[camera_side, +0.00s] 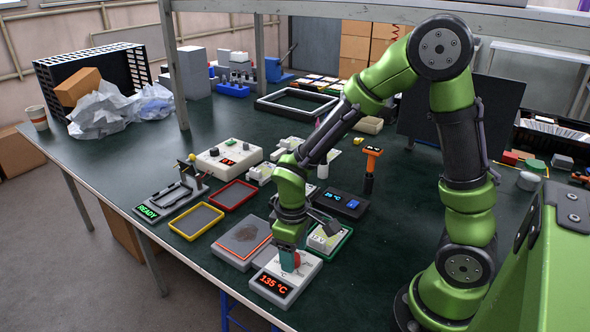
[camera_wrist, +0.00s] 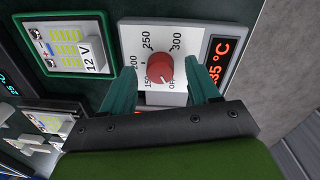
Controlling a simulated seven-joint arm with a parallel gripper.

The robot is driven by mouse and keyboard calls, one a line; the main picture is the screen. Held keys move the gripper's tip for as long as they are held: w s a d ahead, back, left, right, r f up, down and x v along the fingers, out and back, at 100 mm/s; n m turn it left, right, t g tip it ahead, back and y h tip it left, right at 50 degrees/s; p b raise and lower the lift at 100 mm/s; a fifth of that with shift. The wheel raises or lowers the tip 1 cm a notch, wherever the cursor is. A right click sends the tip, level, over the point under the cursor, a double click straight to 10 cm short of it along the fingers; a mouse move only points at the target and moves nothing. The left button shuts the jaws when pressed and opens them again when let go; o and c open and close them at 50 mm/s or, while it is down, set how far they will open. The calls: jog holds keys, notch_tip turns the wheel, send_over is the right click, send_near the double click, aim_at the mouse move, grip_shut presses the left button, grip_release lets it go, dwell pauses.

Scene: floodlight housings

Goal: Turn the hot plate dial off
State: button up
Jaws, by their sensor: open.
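The red round dial (camera_wrist: 159,71) sits on the box's white panel (camera_wrist: 190,40), ringed by 150, 200, 250, 300 and OFF. I cannot tell where its pointer stands. In the side view a bit of the dial shows beside a finger. My gripper (camera_wrist: 161,68) is open over the panel, its teal fingers left and right of the dial with gaps showing. The right finger partly covers the display (camera_wrist: 219,58).
A green-edged tray with a 12 V block (camera_side: 323,238) lies close beside the hot plate. A dark box with a blue display (camera_side: 341,202) is behind it. Yellow (camera_side: 196,221) and red (camera_side: 233,195) trays lie left. The table's front edge is near the control box.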

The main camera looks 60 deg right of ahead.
notch_tip(320, 180, up, 16)
jog(key=shift+a, duration=0.4)
jog(key=shift+s, duration=0.1)
